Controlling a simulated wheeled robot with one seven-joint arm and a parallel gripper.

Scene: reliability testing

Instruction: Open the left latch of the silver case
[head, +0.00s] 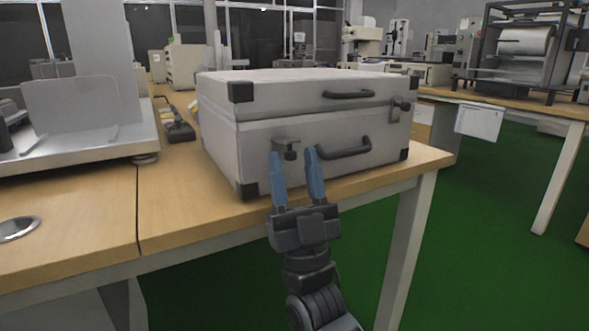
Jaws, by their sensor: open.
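The silver case (225,150) stands closed on the wooden table, with dark corner caps and its front facing me. Its left latch (287,144) is a small metal plate with a dark knob, on the front below the lid seam. My gripper (293,153) is open, with blue fingertips on either side of this latch. I cannot tell whether the fingers touch it. The right latch (401,105) sits across the seam near the right edge.
A dark handle (348,94) is on the lid, and a second handle (343,148) is just right of my right finger. The table (190,205) has a narrow free strip before the case. White equipment (80,120) stands at the left.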

